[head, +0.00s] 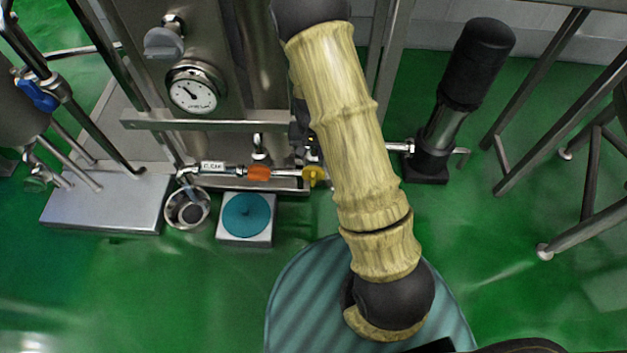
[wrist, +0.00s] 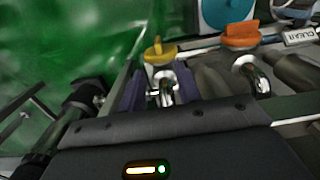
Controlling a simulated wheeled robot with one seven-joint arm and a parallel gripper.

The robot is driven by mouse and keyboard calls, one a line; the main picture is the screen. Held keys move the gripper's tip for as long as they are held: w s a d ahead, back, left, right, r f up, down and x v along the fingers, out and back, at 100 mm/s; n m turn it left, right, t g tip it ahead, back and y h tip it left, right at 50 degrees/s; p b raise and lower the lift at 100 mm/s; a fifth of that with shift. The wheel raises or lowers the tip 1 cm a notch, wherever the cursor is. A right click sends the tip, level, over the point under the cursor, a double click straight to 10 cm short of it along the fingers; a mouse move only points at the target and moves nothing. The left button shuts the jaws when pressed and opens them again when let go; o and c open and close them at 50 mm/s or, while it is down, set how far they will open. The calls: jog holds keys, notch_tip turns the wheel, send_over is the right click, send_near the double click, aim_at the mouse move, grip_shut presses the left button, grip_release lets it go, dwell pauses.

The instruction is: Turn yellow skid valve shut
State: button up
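The yellow valve handle (head: 313,176) sits at the right end of a short pipe run low on the steel skid, just left of my arm in the head view. In the wrist view the yellow handle (wrist: 159,51) stands just beyond my fingertips, above a shiny pipe fitting (wrist: 166,88). My gripper (wrist: 160,88) shows two purplish fingers spread apart, one on each side of that fitting. They do not visibly grip the handle. In the head view my arm hides most of the gripper.
An orange valve handle (head: 259,173) is left of the yellow one on the same line, near a label reading CLEAR (wrist: 300,36). A teal disc (head: 247,215) on a small platform lies below. A black pump-like cylinder (head: 463,95) stands right of my arm. Green floor is open at lower left.

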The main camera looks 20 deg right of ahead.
aim_at(313, 186)
jog(key=f+b, duration=0.2)
jog(key=f, duration=0.3)
jog(key=f+b, duration=0.2)
jog(key=f, duration=0.3)
jog(key=d+f+b, duration=0.1)
jog(key=f+b, duration=0.1)
jog(key=f, duration=0.3)
jog(key=shift+w+f, duration=0.1)
jog(key=shift+f, duration=0.25)
jog(key=shift+a+f, duration=0.1)
jog(key=shift+f, duration=0.1)
jog(key=shift+a, duration=0.2)
jog(key=shift+d, duration=0.15)
grip_shut()
